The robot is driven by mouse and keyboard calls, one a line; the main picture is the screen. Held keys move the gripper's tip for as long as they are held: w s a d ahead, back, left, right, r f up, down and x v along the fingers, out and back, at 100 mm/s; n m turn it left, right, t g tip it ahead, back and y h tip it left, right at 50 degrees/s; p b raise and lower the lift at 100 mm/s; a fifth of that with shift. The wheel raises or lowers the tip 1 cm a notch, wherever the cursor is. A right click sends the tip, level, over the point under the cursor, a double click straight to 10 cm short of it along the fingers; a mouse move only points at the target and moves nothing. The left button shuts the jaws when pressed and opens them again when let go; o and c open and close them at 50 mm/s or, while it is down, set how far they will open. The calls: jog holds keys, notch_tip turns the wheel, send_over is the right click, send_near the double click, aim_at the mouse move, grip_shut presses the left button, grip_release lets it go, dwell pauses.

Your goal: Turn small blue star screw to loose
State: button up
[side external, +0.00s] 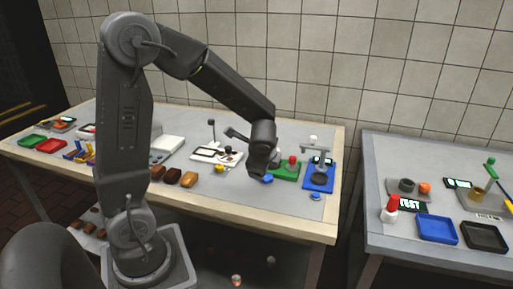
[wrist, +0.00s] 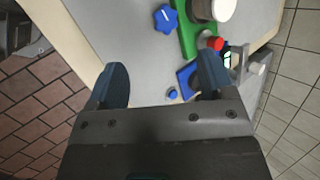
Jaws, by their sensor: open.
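A blue star-shaped screw (wrist: 165,18) lies on the grey table top beside a green base (wrist: 187,35) in the wrist view. In the side view it shows as a small blue shape (side external: 267,179) at the left end of the green base. A smaller round blue piece (wrist: 172,93) is on the table near the blue stand; it also shows in the side view (side external: 316,196). My gripper (wrist: 160,72) is open and empty, its two dark fingers apart. The star screw is beyond the fingertips, not between them. In the side view my gripper (side external: 272,165) is above the green base's left end.
A blue stand (side external: 318,184) with a grey press is right of the green base, which carries a red button (side external: 293,159). Brown blocks (side external: 172,176) and a yellow piece (side external: 220,168) lie left. A second table (side external: 395,235) is across a gap.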

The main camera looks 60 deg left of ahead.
aim_at(266, 177)
jog(key=w+a+r+n+g+h, duration=0.1)
jog(key=w+n, duration=0.1)
jog(key=n, duration=0.9)
jog(key=w+a+r+n+h, duration=0.1)
jog(key=n+h, duration=0.1)
jog(key=n, duration=0.9)
jog(key=x, duration=1.3)
jog(key=shift+a, duration=0.25)
jog(key=shift+a+f, duration=0.1)
jog(key=shift+f, duration=0.05)
jog(key=shift+s+a+m+t+h, duration=0.1)
jog(key=shift+m+t+h, duration=0.25)
jog(key=shift+m, duration=1.05)
jog(key=shift+s+m+t+h, duration=0.1)
jog(key=shift+m+t+h, duration=0.2)
jog(key=shift+m, duration=1.1)
jog(key=shift+t, duration=0.25)
jog(key=v, duration=1.4)
jog(key=shift+w, duration=0.15)
